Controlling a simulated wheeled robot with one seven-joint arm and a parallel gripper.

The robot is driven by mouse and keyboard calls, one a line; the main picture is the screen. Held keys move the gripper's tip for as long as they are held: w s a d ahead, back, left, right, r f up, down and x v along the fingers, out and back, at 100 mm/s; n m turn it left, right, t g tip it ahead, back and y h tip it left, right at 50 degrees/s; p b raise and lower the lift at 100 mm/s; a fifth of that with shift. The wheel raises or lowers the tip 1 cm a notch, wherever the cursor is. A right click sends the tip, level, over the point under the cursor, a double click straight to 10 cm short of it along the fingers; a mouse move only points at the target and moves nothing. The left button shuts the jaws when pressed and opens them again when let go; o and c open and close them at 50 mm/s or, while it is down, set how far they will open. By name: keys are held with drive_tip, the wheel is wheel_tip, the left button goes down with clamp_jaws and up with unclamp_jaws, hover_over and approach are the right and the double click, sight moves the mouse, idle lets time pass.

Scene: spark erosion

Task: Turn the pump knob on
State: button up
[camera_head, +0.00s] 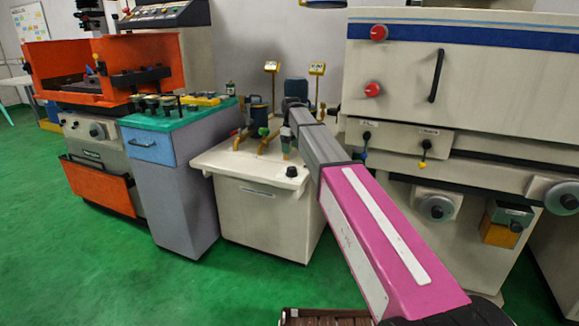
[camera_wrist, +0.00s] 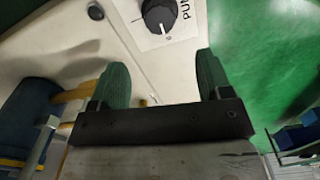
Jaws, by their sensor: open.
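The pump knob (camera_wrist: 160,14) is a round black knob with a white pointer line, on a white plate partly lettered "PU". It shows at the top edge of the wrist view, cut off by the frame. In the head view a small black knob (camera_head: 291,171) stands on the top of the white cabinet (camera_head: 265,208), left of my arm. My gripper (camera_wrist: 161,66) has two green fingers, spread apart and empty. The knob lies beyond the fingertips, roughly in line with the gap, and does not touch them.
Pumps and yellow pipes (camera_head: 262,130) stand at the back of the cabinet top. A large white machine (camera_head: 460,75) with red knobs and a dark handle is close on the right. A grey-blue cabinet (camera_head: 180,190) stands left.

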sight(292, 168)
wheel_tip(292, 168, down, 10)
drive_tip(key=shift+d+f, duration=0.1)
drive_tip(key=shift+f, duration=0.05)
idle(0.3)
drive_tip(key=c, duration=0.9)
